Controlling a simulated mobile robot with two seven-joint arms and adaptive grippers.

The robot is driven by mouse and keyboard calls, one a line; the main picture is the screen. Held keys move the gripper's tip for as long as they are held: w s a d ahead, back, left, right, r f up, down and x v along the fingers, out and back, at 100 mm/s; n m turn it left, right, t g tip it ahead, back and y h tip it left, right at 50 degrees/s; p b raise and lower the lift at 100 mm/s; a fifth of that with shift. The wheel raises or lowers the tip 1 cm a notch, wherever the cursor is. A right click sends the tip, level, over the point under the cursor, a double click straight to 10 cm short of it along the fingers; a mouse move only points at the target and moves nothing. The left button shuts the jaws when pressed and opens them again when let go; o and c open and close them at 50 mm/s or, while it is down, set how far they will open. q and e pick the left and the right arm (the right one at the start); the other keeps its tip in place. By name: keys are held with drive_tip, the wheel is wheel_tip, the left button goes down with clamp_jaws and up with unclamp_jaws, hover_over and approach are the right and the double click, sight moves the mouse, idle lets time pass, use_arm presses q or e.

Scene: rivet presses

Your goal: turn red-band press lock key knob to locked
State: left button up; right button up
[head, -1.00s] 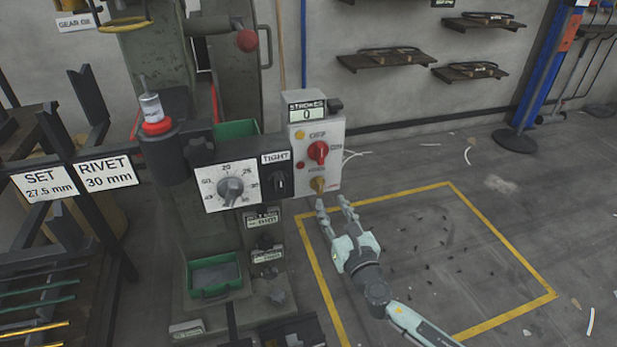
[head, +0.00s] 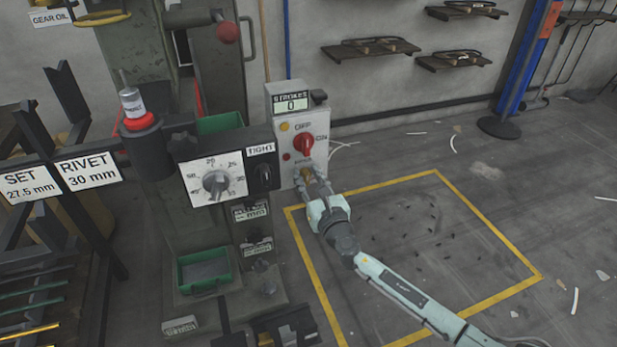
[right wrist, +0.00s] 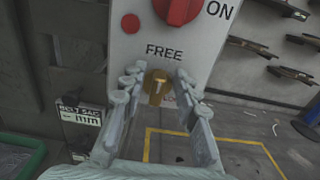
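The brass lock key knob (right wrist: 157,84) is on the lower face of the grey switch box (right wrist: 130,50), under the word FREE. Its grip bar stands about upright. In the head view the knob (head: 305,173) is partly hidden by my gripper. My right gripper (right wrist: 159,78) is open, with one finger on each side of the knob; a gap seems to show on both sides. It also shows in the head view (head: 311,178), at the box's lower edge. The press (head: 150,160) has a red band (head: 138,121). My left gripper is not in view.
A red rotary switch (head: 303,144) sits just above the knob, and a STROKES counter reading 0 (head: 291,104) tops the box. A dial panel (head: 217,180) and TIGHT switch (head: 263,175) stand left. The yellow-outlined floor (head: 430,240) at right is clear apart from small debris.

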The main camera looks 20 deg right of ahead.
clamp_jaws()
